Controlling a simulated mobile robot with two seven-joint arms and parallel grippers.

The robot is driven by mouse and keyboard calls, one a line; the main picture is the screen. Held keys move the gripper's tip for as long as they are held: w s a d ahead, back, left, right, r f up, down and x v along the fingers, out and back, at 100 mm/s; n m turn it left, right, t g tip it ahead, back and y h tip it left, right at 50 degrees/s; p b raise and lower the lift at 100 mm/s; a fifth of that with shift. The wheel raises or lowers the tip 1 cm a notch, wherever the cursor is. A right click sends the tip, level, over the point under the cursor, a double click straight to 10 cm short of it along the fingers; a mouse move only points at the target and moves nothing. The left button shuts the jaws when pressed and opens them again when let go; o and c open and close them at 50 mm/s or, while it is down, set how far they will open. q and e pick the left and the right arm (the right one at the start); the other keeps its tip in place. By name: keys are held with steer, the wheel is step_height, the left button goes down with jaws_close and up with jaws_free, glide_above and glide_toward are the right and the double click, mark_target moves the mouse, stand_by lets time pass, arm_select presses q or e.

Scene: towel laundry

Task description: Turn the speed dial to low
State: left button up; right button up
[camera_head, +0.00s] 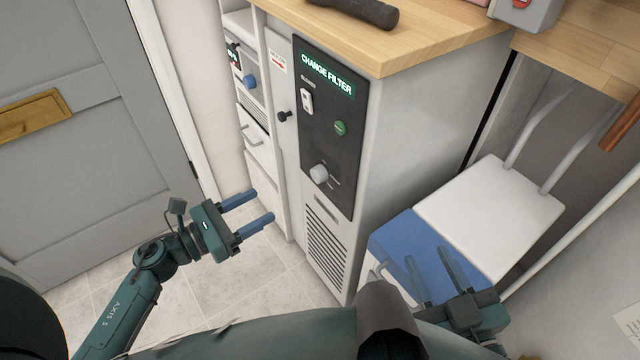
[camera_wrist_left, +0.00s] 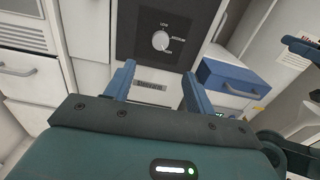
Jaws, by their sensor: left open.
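The speed dial (camera_head: 319,173) is a round pale knob low on the black control panel (camera_head: 326,125) of a white cabinet. In the left wrist view the dial (camera_wrist_left: 160,40) has LOW above it, MEDIUM to its right and a third mark below right. Its pointer is too small to read surely. My left gripper (camera_head: 262,204) is open and empty, left of the cabinet front and apart from the dial. In the left wrist view its fingers (camera_wrist_left: 158,88) stand below the dial, on either side. My right gripper (camera_head: 428,254) is open in front of a blue-topped box.
The panel also has a lit CHANGE FILTER display (camera_head: 327,73), a white switch (camera_head: 307,101) and a green button (camera_head: 340,128). A black knob (camera_head: 284,116) sticks out to the left. The blue-topped box (camera_head: 390,240) and a white chair (camera_head: 490,215) stand right. Floor left is clear.

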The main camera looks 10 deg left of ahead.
mark_target(315, 177)
arm_select(q)
steer(key=x, duration=1.3)
steer(key=shift+d+f, duration=0.1)
steer(key=shift+d, duration=0.05)
steer(key=shift+c, duration=0.3)
steer(key=c, duration=0.9)
